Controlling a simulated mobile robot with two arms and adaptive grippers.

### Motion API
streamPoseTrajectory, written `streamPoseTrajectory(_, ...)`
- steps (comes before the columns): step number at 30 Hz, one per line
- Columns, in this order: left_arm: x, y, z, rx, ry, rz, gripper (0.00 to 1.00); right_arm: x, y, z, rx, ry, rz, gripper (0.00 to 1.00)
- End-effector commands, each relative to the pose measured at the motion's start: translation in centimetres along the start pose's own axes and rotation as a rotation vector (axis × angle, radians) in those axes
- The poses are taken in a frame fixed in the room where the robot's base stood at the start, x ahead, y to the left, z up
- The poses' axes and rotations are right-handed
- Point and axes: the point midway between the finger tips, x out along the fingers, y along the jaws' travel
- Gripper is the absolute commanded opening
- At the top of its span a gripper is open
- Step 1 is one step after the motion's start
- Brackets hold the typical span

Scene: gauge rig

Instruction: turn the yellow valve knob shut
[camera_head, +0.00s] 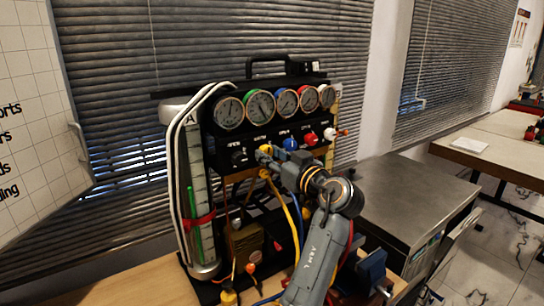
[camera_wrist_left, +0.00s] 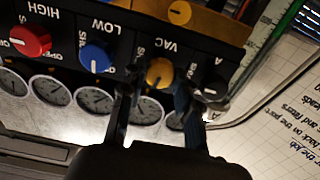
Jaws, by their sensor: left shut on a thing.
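The yellow valve knob (camera_wrist_left: 159,73) sits on the black panel under the VAC label in the left wrist view. My left gripper (camera_wrist_left: 158,86) has one finger on each side of the knob and is shut on it. My right gripper does not show in either view.
A blue knob (camera_head: 289,143) and a red knob (camera_head: 310,138) sit right of my gripper; a black knob (camera_head: 238,157) sits left. Gauges (camera_head: 260,106) line the panel above. Yellow and blue hoses (camera_head: 287,208) hang below. A metal cabinet (camera_head: 400,195) stands right.

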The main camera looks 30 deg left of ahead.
Motion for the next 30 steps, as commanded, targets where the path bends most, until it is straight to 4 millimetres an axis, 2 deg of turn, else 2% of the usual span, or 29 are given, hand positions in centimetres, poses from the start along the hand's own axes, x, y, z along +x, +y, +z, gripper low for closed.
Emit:
streamPoseTrajectory(14,0.0,0.0,-0.3,0.438,0.002,0.001,0.0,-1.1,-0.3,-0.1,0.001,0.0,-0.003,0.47)
streamPoseTrajectory(30,0.0,-0.1,-0.6,0.953,0.003,-0.001,0.0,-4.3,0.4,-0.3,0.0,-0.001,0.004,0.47)
